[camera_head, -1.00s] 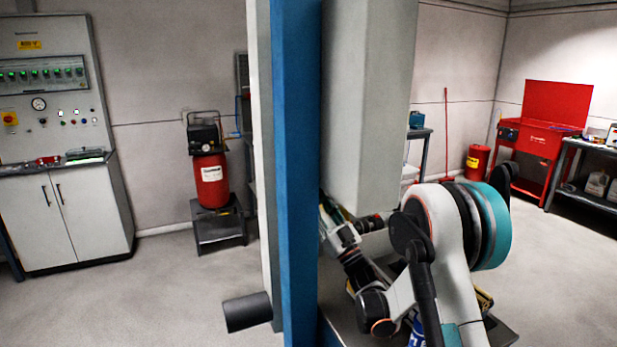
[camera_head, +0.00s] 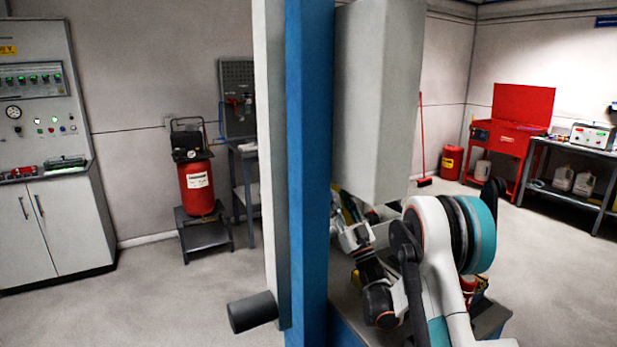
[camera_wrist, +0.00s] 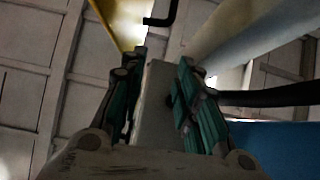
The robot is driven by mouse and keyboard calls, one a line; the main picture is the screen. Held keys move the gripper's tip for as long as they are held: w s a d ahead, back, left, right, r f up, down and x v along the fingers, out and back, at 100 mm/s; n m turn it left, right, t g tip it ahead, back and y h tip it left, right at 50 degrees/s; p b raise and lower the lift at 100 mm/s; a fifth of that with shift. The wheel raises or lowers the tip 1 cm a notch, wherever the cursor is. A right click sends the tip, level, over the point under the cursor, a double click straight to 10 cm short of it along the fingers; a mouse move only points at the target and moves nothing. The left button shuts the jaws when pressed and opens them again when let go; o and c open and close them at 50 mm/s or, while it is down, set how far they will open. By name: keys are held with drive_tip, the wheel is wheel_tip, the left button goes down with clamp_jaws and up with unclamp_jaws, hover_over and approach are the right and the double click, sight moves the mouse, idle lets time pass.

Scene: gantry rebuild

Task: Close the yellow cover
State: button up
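In the wrist view, a yellow strip (camera_wrist: 103,24) runs along a pale bright panel at the top left. It may be an edge of the yellow cover; the rest is out of view. A black hooked bar (camera_wrist: 162,17) shows beside it. My gripper (camera_wrist: 160,62) points up, its two teal-padded fingers apart. A grey block shows in the gap between them; I cannot tell whether they touch it. In the head view, my gripper is mostly hidden behind the blue and grey column, below a large grey box. No clear view of the cover shows there.
The blue column (camera_head: 308,170) and hanging grey box (camera_head: 375,100) stand close to my arm. A red compressor (camera_head: 200,185) on a stand and a control cabinet (camera_head: 50,220) are at left. A red bench (camera_head: 510,135) and a black shelf table (camera_head: 575,150) are at right. Floor between is open.

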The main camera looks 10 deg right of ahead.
drive_tip(key=shift+w+a+r+b, duration=0.6)
drive_tip(key=shift+w+a+b, duration=0.2)
drive_tip(key=shift+w, duration=1.55)
drive_tip(key=shift+w+a+r+b, duration=0.55)
drive_tip(key=shift+w+a+b, duration=0.3)
drive_tip(key=shift+w, duration=1.5)
drive_tip(key=shift+w+a+r+b, duration=0.65)
drive_tip(key=shift+w+a, duration=0.3)
drive_tip(key=shift+w, duration=1.4)
clamp_jaws()
